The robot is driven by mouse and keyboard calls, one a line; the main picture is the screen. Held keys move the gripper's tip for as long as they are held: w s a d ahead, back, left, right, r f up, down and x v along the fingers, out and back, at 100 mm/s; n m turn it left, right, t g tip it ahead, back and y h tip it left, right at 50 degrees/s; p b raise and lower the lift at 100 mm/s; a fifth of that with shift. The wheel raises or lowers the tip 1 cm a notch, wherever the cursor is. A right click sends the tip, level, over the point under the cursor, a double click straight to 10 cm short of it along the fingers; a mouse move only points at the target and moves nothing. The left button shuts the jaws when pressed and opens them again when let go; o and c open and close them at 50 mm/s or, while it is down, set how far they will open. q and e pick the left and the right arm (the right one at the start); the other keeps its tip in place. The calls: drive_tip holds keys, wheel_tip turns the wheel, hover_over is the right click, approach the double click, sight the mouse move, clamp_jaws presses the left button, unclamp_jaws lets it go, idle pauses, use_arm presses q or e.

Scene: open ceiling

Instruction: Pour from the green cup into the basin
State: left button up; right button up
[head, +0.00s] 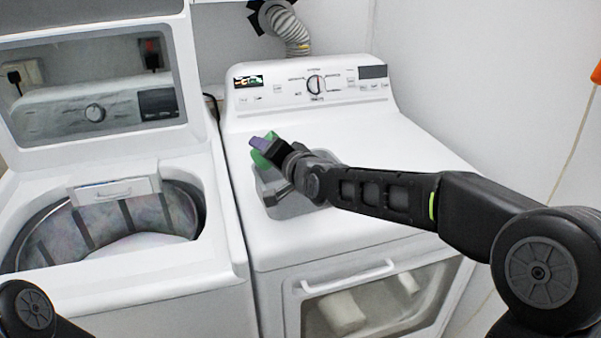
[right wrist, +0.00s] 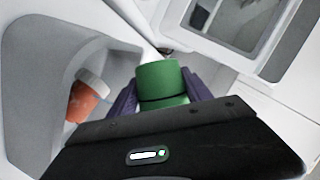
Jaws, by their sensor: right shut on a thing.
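The green cup (right wrist: 162,82) is between the purple fingers of my right gripper (right wrist: 155,98) in the right wrist view. In the head view the cup (head: 262,160) shows only as green bits around my right gripper (head: 268,150), and its tilt is hard to tell. My right gripper is shut on it above the grey basin (head: 292,208) on top of the right-hand white machine. The arm hides part of the basin. The basin's grey wall (right wrist: 45,55) seems to fill the left of the right wrist view. My left gripper is out of view.
An orange item with a white cap (right wrist: 88,97) seems to lie within the grey walls. An open washer (head: 120,225) stands left, its lid (head: 95,95) raised. The dryer's control panel (head: 310,85) rises behind the basin. The dryer top (head: 400,150) is clear right of it.

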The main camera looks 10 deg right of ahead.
drive_tip(key=shift+b, duration=0.55)
drive_tip(key=shift+d+r+m+y+b, duration=0.1)
drive_tip(key=shift+r+m+y+b, duration=0.2)
drive_tip(key=shift+m+b, duration=0.2)
drive_tip(key=shift+d+r+m+t+y+p, duration=0.2)
drive_tip(key=shift+r+m+t+y+p, duration=0.3)
drive_tip(key=shift+m+p, duration=0.65)
idle(1.0)
drive_tip(key=shift+d+r+m+p, duration=0.4)
drive_tip(key=shift+d+m+p, duration=0.25)
drive_tip(key=shift+p, duration=0.45)
drive_tip(key=shift+d+f+m+t+y+b, duration=0.3)
drive_tip(key=shift+f+m+t+b, duration=0.1)
drive_tip(key=shift+f+m+b, duration=0.25)
idle(0.9)
drive_tip(key=shift+r, duration=0.3)
